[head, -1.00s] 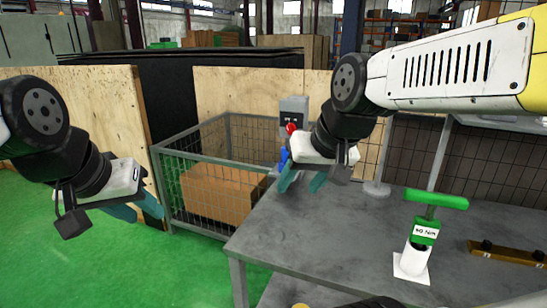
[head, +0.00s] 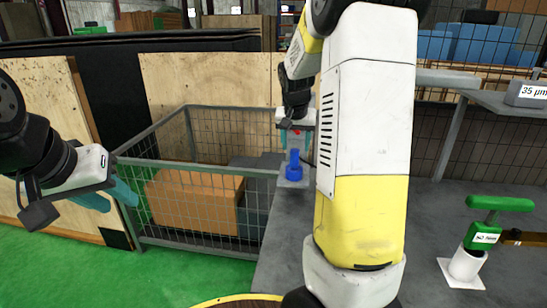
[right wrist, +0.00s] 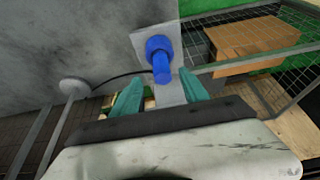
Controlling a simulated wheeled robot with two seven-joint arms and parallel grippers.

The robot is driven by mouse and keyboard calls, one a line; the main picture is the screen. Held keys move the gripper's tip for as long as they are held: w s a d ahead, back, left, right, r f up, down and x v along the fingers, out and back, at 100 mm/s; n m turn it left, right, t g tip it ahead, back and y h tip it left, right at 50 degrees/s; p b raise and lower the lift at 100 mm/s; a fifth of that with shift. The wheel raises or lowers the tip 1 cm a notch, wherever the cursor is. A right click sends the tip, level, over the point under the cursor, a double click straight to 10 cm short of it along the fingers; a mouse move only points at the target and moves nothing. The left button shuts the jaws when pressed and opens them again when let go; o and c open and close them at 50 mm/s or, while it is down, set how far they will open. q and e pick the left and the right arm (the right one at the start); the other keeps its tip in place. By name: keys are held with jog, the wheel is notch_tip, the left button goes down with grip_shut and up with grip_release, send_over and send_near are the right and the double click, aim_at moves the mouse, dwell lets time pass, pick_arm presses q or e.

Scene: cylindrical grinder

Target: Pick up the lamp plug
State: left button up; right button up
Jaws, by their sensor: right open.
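The lamp plug is most likely the blue plug (head: 293,170) standing on a pale plate at the far left corner of the grey table. In the right wrist view the blue plug (right wrist: 160,62) lies just beyond the fingertips, with a dark cable beside it. My right gripper (head: 296,142) is open and empty, behind and close to the plug in the head view. In its own view the right gripper (right wrist: 160,80) has its teal fingers either side of the plug's line, apart from it. My left gripper (head: 118,204) is open and empty beside the wire cage.
A wire cage (head: 190,172) with a brown carton (head: 195,202) stands left of the table (head: 285,240). A green-handled tool (head: 485,235) in a white holder (head: 463,266) stands at the right. My right arm covers the table's middle. A round base (right wrist: 72,87) is near the cable.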

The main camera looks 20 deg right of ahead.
aim_at(295, 152)
jog(key=x, duration=0.7)
jog(key=shift+w+a+f, duration=0.1)
jog(key=shift+w+f, duration=0.1)
grip_shut()
